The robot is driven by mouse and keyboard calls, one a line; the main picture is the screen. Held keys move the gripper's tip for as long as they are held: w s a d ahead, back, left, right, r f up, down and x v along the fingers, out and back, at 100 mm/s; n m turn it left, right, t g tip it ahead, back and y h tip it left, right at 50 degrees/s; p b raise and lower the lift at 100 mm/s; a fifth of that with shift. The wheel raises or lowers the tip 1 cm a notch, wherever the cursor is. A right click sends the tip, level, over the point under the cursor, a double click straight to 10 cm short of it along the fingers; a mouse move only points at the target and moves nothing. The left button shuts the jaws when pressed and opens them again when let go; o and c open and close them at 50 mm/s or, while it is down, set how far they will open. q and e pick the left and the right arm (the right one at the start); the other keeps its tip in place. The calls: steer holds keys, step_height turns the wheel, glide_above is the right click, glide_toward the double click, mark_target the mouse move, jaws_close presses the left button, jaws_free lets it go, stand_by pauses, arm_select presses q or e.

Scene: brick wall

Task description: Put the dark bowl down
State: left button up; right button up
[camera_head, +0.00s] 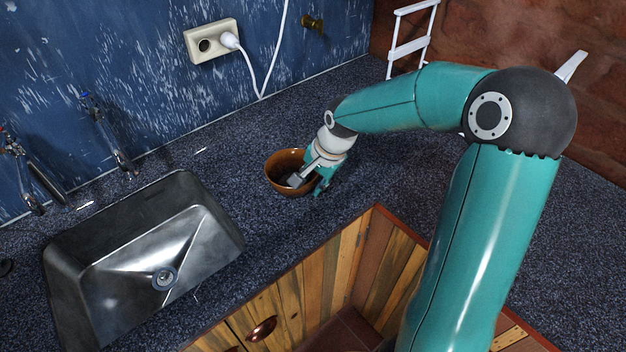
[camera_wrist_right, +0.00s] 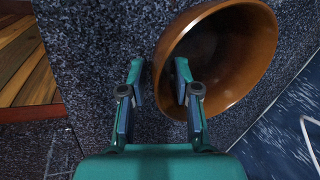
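The bowl (camera_head: 284,160) is brown-orange outside with a dark inside. In the head view it appears upright on the speckled dark counter, right of the sink. My right gripper (camera_head: 309,184) is at its right side and hides part of it. In the right wrist view the bowl (camera_wrist_right: 258,50) fills the upper right. The fingers of my right gripper (camera_wrist_right: 159,82) are apart, with the near rim between them. One finger is outside the wall and the other is over or inside the opening. A gap shows between the outer finger and the wall. My left gripper is not in view.
A metal sink (camera_head: 130,262) with taps (camera_head: 110,135) lies to the left. A wall socket (camera_head: 212,42) holds a white plug and cable (camera_head: 262,80). A wooden cabinet (camera_head: 300,300) is below the counter's front edge. A white rack (camera_head: 410,45) stands at the back.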

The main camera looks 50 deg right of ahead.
steer(key=shift+r, duration=0.1)
steer(key=v, duration=1.2)
stand_by(0.4)
